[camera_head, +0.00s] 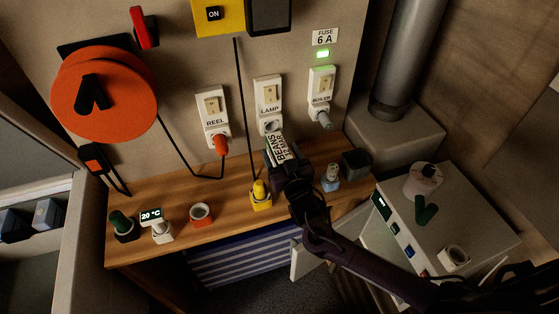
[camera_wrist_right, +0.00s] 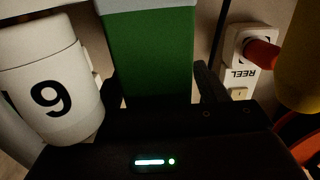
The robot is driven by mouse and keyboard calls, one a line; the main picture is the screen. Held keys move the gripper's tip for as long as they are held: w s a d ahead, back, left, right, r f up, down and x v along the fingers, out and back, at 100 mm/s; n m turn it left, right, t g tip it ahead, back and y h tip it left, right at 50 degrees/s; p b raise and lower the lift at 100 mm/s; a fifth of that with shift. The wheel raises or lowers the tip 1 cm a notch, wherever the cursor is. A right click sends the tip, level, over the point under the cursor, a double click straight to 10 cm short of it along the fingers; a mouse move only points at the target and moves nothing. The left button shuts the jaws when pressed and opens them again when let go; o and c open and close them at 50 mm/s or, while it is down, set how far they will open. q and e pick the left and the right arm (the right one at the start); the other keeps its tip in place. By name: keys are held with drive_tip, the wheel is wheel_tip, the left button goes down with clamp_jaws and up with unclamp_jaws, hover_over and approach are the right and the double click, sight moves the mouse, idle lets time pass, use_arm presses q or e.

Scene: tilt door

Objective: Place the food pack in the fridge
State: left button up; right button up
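The food pack (camera_head: 277,150), labelled BEANS, is at the tip of my right gripper (camera_head: 285,165), above the wooden counter and in front of the wall sockets. In the right wrist view the pack (camera_wrist_right: 148,60) is green with a pale edge. The dark fingers of my right gripper (camera_wrist_right: 160,90) stand on either side of it, and the gripper looks shut on it. My left gripper is not in view. I cannot tell for certain which thing is the fridge; a pale open panel (camera_head: 305,262) shows below the counter, partly hidden by my right arm.
A blue-striped panel (camera_head: 240,258) is below. A white cabinet (camera_head: 455,210) stands right. A numbered white canister (camera_wrist_right: 50,85) is close to my right gripper.

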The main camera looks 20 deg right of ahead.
drive_tip(key=c, duration=1.2)
drive_tip(key=shift+r, duration=0.1)
clamp_jaws()
